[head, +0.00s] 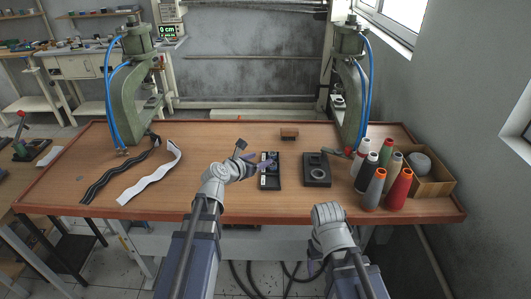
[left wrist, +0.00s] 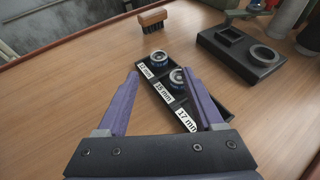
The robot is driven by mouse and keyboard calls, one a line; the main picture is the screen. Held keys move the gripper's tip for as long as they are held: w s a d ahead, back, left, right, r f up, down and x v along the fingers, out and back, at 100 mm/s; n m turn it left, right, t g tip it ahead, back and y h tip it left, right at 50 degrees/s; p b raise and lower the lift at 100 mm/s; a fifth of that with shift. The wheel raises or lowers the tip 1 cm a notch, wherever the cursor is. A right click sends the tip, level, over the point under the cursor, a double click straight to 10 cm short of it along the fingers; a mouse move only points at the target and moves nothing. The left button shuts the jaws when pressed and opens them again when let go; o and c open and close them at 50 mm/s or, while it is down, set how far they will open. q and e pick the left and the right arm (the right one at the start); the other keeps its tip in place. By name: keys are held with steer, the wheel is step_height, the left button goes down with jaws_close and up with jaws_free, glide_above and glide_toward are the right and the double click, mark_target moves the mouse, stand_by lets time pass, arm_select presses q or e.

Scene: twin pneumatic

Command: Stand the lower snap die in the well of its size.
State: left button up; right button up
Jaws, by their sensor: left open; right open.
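A black tray (head: 270,184) with compartments labelled 12 mm, 15 mm and 17 mm lies mid-table. In the left wrist view one round metal die (left wrist: 158,57) sits in the far compartment and another (left wrist: 178,76) in the middle one. I cannot tell which is the lower die. The near compartment is partly hidden by a finger. A black block (head: 318,183) right of the tray has a square well (left wrist: 229,37) and a round well (left wrist: 263,54). My left gripper (head: 263,160) is open above the tray, its fingers apart. Only a sliver of my right gripper (head: 313,268) shows, low at the front.
A brown brush (head: 289,133) lies behind the tray. Several thread cones (head: 378,180) and a cardboard box (head: 430,180) stand at the right. Green presses (head: 135,90) stand at both sides. Black and white strips (head: 150,175) lie at left.

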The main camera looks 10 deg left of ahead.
arm_select(q)
steer(key=shift+v, duration=1.1)
